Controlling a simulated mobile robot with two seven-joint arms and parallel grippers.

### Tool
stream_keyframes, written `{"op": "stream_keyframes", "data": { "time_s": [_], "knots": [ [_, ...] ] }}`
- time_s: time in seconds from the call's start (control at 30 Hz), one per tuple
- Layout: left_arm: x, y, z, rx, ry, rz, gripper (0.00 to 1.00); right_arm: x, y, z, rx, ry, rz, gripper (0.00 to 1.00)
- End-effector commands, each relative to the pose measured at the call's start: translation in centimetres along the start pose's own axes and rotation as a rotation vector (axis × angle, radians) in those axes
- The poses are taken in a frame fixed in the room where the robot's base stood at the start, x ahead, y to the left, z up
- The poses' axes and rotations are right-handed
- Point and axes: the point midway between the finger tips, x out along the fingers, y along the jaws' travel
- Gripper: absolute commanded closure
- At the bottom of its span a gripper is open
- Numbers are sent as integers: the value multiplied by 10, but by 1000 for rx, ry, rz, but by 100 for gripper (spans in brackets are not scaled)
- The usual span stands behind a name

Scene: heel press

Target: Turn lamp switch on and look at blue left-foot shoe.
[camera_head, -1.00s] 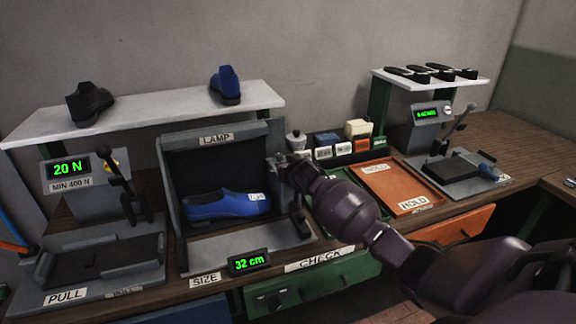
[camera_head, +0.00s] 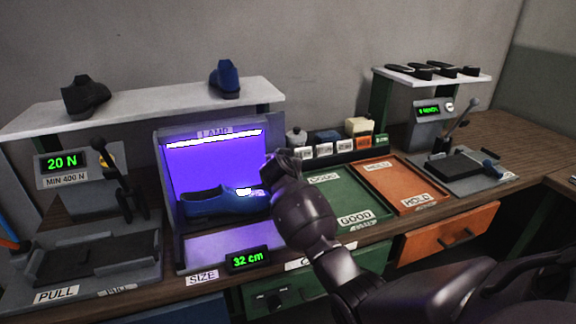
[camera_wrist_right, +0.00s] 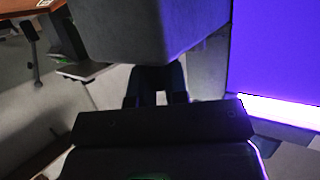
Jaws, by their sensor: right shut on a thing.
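The lamp box (camera_head: 158,175) is lit, with a bright strip and violet light inside. My right gripper (camera_head: 283,165) is at the box's right side wall. In the right wrist view its fingers (camera_wrist_right: 154,92) are below a grey block of the box (camera_wrist_right: 150,30), with the violet glow at right. It is shut on what seems to be the lamp switch, which is mostly hidden. My left gripper is not in view.
A black shoe (camera_head: 85,96) and another blue shoe (camera_head: 226,80) stand on the white shelf (camera_head: 150,108). A pull device (camera_head: 90,255) is at left. Green (camera_head: 340,205) and orange (camera_head: 400,188) trays and a lever press (camera_head: 465,165) are at right. My right arm crosses the counter's front.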

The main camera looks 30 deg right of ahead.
Motion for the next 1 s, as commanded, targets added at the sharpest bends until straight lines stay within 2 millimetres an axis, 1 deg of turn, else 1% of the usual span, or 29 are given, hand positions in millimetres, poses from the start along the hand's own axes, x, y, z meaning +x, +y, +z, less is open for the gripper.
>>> {"op": "stream_keyframes", "data": {
  "time_s": [0.4, 0.43, 0.57, 0.87, 1.0],
  "knots": [
    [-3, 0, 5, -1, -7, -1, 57, 0, 0, 0, 2, -1, 7, 100],
    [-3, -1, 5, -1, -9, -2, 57, 0, 0, 0, 2, -1, 7, 82],
    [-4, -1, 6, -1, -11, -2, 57, 0, 0, 0, 2, 0, 6, 62],
    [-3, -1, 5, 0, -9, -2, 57, -1, 0, 0, 2, 0, 5, 61],
    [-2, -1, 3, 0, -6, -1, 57, -8, 0, 0, 3, -1, 4, 61]
  ]
}}
